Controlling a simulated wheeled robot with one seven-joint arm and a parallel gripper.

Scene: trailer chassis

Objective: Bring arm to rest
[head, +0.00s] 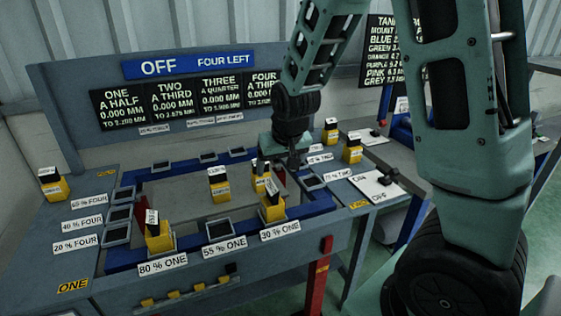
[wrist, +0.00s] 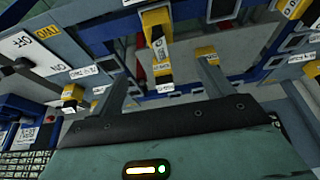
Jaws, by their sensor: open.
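My arm (head: 318,45) reaches out over the workbench (head: 190,190). My gripper (head: 282,162) points down over the bench's blue frame, close to a yellow block with a black top (head: 272,207). In the wrist view my gripper (wrist: 163,80) has its two fingers apart, with nothing seen held between them. A yellow block (wrist: 162,72) shows beyond the fingers in the gap; whether the fingers touch anything is unclear.
More yellow blocks stand at the frame's front (head: 160,238), middle (head: 219,189), left (head: 54,188) and right (head: 352,152). A white ON/OFF plate (head: 375,186) lies at right.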

